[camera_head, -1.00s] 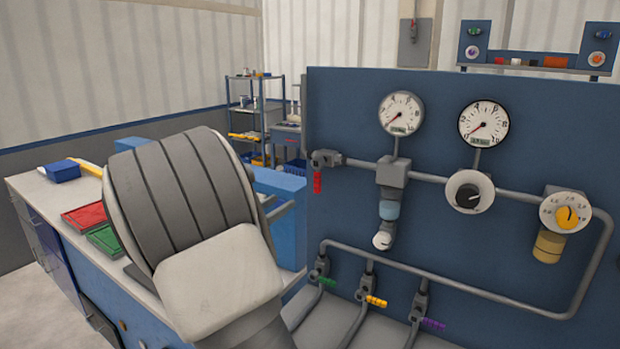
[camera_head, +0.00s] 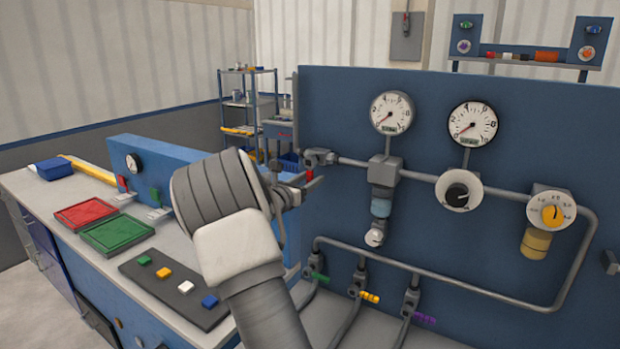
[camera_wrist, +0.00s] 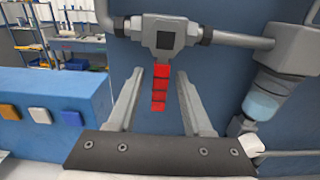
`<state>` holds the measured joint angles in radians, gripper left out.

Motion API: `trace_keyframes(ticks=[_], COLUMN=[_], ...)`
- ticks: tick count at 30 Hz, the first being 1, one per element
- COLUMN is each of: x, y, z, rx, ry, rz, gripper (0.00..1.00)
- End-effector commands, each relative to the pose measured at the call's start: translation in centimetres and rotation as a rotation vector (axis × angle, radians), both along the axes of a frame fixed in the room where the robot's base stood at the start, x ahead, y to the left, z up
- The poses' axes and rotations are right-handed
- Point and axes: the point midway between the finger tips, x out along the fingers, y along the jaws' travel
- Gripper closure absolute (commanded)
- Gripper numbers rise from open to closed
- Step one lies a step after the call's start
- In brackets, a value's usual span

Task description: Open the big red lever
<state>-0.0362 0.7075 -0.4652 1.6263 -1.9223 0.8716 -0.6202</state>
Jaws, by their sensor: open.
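The red lever (camera_wrist: 159,88) hangs straight down from a grey valve (camera_wrist: 165,35) on the pipe of the blue panel. My gripper (camera_wrist: 160,78) is open, with one finger on each side of the lever in the wrist view. I cannot tell whether the fingers touch it. In the head view, my arm reaches toward the valve (camera_head: 320,157) at the panel's left end, and my gripper (camera_head: 314,183) covers most of the red lever (camera_head: 310,175).
A grey and light blue regulator (camera_head: 382,190) hangs right of the valve. Green (camera_head: 319,277), yellow (camera_head: 369,297) and purple (camera_head: 424,318) levers sit on lower pipes. The bench at left holds red (camera_head: 86,213) and green (camera_head: 116,234) trays and a low blue panel (camera_head: 160,160) with small levers.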

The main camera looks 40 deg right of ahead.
Motion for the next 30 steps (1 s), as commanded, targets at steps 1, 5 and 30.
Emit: trace_keyframes(ticks=[1, 5, 30], x=[0.06, 0.16, 0.14], y=[-0.28, -0.45, -0.37], z=[-0.01, -0.04, -0.03], rx=[0.0, 0.0, 0.0], ry=[0.0, 0.0, 0.0], rz=[-0.001, -0.001, 0.0], gripper=[0.49, 0.49, 1.0])
